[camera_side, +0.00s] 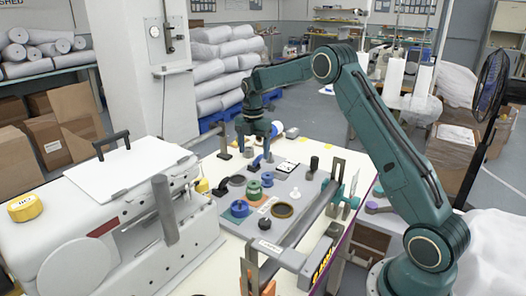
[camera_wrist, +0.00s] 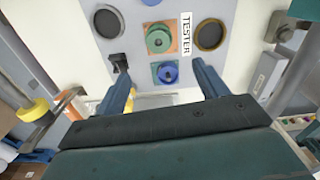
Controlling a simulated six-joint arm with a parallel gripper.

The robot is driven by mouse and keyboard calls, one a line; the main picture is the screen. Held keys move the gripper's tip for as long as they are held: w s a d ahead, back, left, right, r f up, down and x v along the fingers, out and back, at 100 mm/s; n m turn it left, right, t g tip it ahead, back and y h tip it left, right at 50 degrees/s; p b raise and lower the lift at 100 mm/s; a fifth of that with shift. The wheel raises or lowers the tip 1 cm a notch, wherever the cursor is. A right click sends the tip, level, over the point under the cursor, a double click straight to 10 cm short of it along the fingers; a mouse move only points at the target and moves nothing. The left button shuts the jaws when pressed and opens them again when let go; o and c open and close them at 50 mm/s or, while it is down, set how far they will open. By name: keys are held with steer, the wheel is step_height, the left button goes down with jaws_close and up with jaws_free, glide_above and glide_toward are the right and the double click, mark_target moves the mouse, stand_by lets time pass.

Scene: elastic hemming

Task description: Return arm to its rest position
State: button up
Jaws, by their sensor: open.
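My gripper (camera_side: 262,146) hangs over the far part of the work table in the side view, at the end of my bent green arm. In the wrist view its two blue fingers (camera_wrist: 160,72) stand wide apart with nothing held between them. The gap between fingertips and panel is hard to judge.
A white sewing machine (camera_side: 130,210) fills the left front of the side view. Dark round rings (camera_side: 283,210), a black knob (camera_side: 314,163) and upright metal parts (camera_side: 338,170) stand around the panel. A black fan (camera_side: 490,85) stands at right behind my arm.

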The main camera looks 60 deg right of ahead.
steer(key=s+a+r+m+t, duration=0.3)
steer(key=s+a+r+m, duration=0.6)
steer(key=s+a+r, duration=0.55)
steer(key=s+a+m+t, duration=0.1)
steer(key=s+m, duration=0.4)
steer(key=s, duration=0.5)
steer(key=s+a+m+t, duration=0.1)
steer(key=s+a+m, duration=0.3)
steer(key=s, duration=0.7)
steer(key=shift+a+m+t, duration=0.3)
steer(key=shift+a+m, duration=0.05)
steer(key=shift+m, duration=0.25)
